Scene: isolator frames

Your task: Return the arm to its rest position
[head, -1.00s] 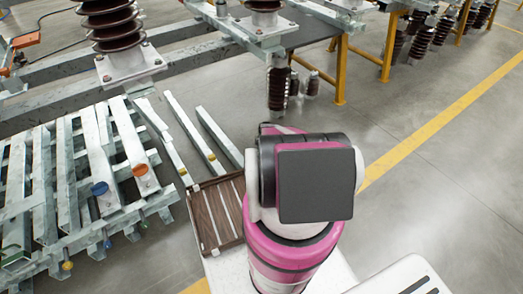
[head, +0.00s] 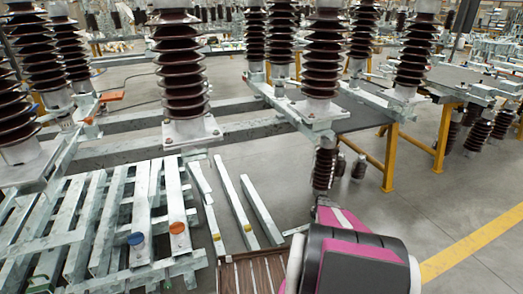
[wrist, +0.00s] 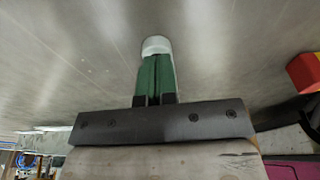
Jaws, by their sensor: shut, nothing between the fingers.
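My gripper (wrist: 156,60) shows in the wrist view with its green fingers pressed together and nothing between them. Behind the fingers in that view is a plain grey surface that looks like floor. In the head view my pink, white and dark grey arm (head: 360,262) rises at the bottom, right of centre. My gripper is hidden or out of the picture there.
Brown insulators (head: 181,75) stand on a galvanised steel frame (head: 110,155) ahead. Slatted steel beams (head: 100,215) lie at left, with a brown slatted tray (head: 250,275) close to my arm. Yellow trestle legs (head: 390,158) stand at right. Open floor (head: 440,215) lies right of my arm.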

